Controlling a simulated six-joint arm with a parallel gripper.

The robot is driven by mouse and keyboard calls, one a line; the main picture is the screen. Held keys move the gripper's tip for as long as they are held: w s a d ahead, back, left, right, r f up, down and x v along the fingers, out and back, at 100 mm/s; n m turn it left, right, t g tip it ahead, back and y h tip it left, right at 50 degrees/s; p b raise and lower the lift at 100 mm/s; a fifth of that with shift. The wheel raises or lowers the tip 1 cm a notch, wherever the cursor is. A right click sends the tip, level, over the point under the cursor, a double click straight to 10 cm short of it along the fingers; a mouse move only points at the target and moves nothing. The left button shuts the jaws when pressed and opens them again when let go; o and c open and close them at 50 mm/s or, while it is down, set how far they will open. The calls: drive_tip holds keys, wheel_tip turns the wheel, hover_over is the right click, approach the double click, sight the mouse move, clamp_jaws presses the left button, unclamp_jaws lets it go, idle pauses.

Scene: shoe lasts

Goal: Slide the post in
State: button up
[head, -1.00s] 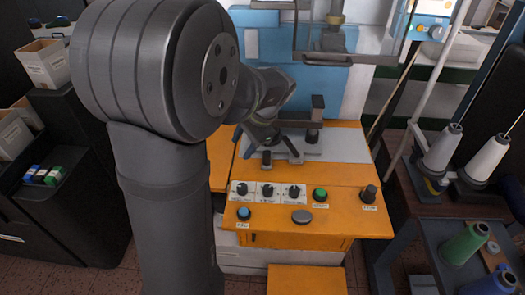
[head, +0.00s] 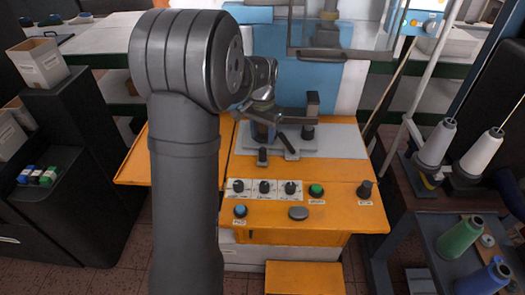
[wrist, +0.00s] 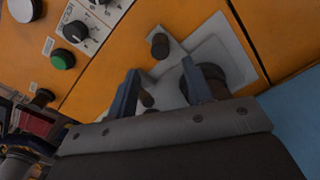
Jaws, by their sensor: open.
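A short dark post (head: 262,157) stands upright at the front of the grey plate (head: 345,141) on the orange machine table. It also shows in the wrist view (wrist: 159,45), on a pale strip beyond my fingertips. A taller dark post (head: 311,103) on a round base stands behind and to the right; its base is partly hidden by a finger in the wrist view. My gripper (head: 263,134) is open just behind the short post. In the wrist view my gripper (wrist: 160,84) has its fingers apart, with a dark rod end (wrist: 147,100) showing between them; I cannot tell whether they touch it.
A front panel holds several knobs, a green button (head: 316,190) and a grey button (head: 298,213). Thread spools (head: 438,142) stand at the right. A dark shelf with bins (head: 38,65) is at the left. The plate's right side is clear.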

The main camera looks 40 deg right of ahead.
sight(263, 150)
wheel_tip(263, 150, down, 8)
drive_tip(key=shift+r, duration=0.1)
drive_tip(key=shift+c, duration=0.5)
clamp_jaws()
